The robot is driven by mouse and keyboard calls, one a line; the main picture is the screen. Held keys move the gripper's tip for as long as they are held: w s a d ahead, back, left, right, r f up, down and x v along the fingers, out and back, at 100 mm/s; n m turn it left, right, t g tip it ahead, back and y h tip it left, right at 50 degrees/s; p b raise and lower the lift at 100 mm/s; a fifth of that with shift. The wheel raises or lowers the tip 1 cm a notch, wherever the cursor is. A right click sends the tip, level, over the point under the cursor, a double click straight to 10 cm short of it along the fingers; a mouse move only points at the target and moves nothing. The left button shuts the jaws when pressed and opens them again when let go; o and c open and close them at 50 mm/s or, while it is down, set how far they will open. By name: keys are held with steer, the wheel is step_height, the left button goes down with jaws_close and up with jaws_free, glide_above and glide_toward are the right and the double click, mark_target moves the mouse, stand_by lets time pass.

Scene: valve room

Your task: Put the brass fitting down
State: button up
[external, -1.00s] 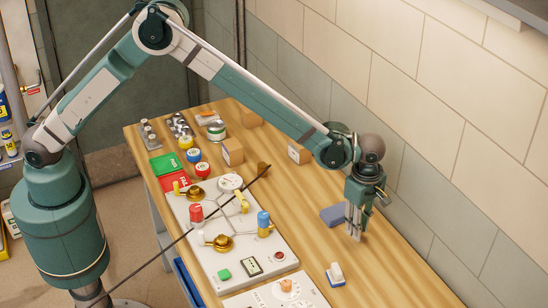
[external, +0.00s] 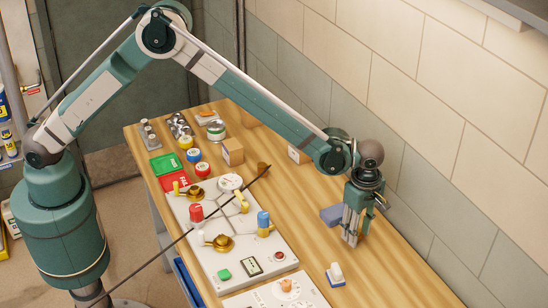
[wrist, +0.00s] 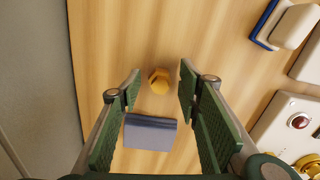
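The brass fitting (wrist: 159,81) is a small golden hexagonal piece. In the wrist view it appears to be on the wooden table between my fingertips, with a gap on both sides. My gripper (wrist: 160,92) is open and its green-padded fingers do not touch the fitting. In the external view my gripper (external: 350,243) points straight down, low over the right side of the table. The fitting cannot be made out there.
A blue-grey block (external: 331,214) lies close beside my gripper; it also shows in the wrist view (wrist: 150,132). A white-and-blue block (external: 335,275) lies nearer the front. The valve panel (external: 215,262) is to the left. The wall is to the right.

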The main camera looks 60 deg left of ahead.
steer(key=shift+r, duration=0.15)
step_height(320, 180, up, 12)
stand_by(0.7)
stand_by(0.5)
steer(key=shift+a, duration=0.1)
